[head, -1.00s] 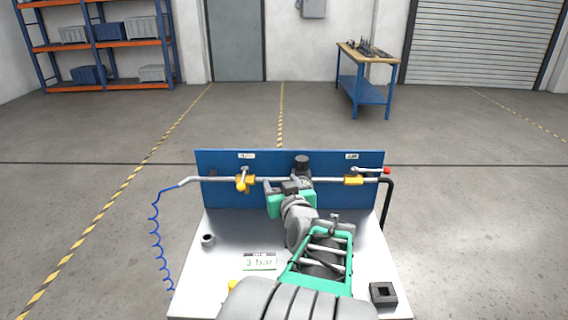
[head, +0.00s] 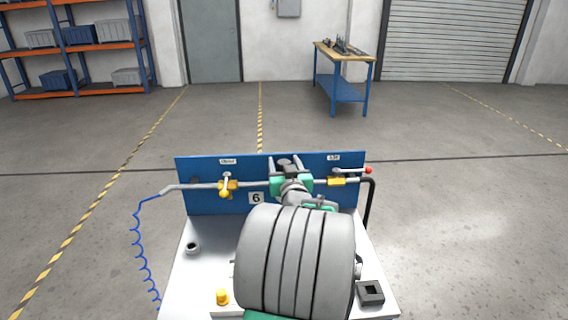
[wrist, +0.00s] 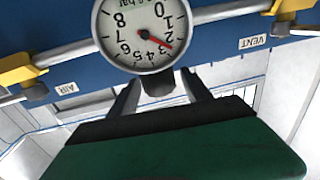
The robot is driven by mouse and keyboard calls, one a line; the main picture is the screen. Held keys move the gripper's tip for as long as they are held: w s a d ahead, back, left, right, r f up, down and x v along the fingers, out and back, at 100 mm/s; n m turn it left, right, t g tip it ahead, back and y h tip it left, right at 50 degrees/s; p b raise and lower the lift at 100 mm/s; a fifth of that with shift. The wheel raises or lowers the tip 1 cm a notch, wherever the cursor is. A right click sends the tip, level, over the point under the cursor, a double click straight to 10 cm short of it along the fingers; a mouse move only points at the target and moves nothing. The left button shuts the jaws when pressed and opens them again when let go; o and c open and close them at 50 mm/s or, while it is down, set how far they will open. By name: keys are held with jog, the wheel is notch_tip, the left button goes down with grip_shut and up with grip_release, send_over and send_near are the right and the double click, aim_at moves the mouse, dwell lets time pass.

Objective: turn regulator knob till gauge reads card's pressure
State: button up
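The round white gauge (wrist: 140,32) shows upside down in the wrist view, its red needle pointing near the 2 to 3 part of the scale. A dark knob (wrist: 159,84) sits just below the gauge in that view. My gripper (wrist: 162,90) is open, with one finger on each side of the knob; I cannot tell whether they touch it. In the head view my gripper (head: 290,166) is at the blue panel, and my arm hides the gauge face and knob. The card, reading 3 bar earlier, is hidden now.
The pipe on the blue panel (head: 200,202) carries a left yellow valve (head: 228,188) and a right yellow valve (head: 337,181) with a red-tipped lever. A tag with a 6 (head: 256,198) shows. A yellow button (head: 222,296), small ring (head: 192,247) and black block (head: 371,292) are on the bench.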

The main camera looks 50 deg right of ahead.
grip_shut()
dwell(0.4)
jog(key=shift+h, duration=0.3)
jog(key=shift+w+a+f+m+g+h+p, duration=0.15)
jog(key=shift+m+g+h+p, duration=0.3)
jog(key=shift+m+g, duration=0.45)
jog(key=shift+m+g+h, duration=0.3)
jog(key=shift+g+h, duration=0.15)
jog(key=shift+g, duration=0.15)
jog(key=shift+s, duration=0.2)
jog(key=shift+o, duration=0.5)
grip_release()
